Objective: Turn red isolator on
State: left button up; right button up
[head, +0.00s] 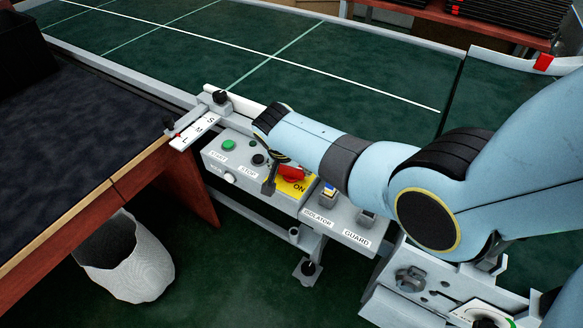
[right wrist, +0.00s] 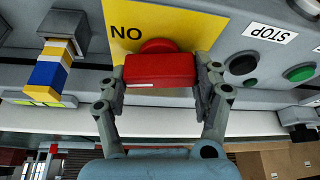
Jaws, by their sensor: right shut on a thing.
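The red isolator (head: 292,173) is a red handle on a yellow plate (head: 293,189) lettered ON, set in the grey control box. In the right wrist view its red bar (right wrist: 160,70) lies across the picture in front of a round red base. My right gripper (right wrist: 160,77) is shut on the bar, one finger at each end. In the head view the right gripper (head: 279,178) reaches down at the isolator, and the arm partly hides it. My left gripper is in neither view.
The control box has a green start button (head: 229,145) and a black stop button (head: 258,159) beside the isolator. Lower right is a ledge labelled ISOLATOR and GUARD (head: 355,238). The green conveyor (head: 200,45) lies behind. A white bin (head: 130,262) stands lower left.

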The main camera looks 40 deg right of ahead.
jog(key=shift+m+g+b, duration=0.4)
jog(key=shift+m+b, duration=0.05)
jog(key=shift+m, duration=0.75)
jog(key=shift+r, duration=0.1)
jog(key=o, duration=1.2)
jog(key=shift+a, duration=0.1)
jog(key=v, duration=1.2)
jog(key=shift+a, duration=0.15)
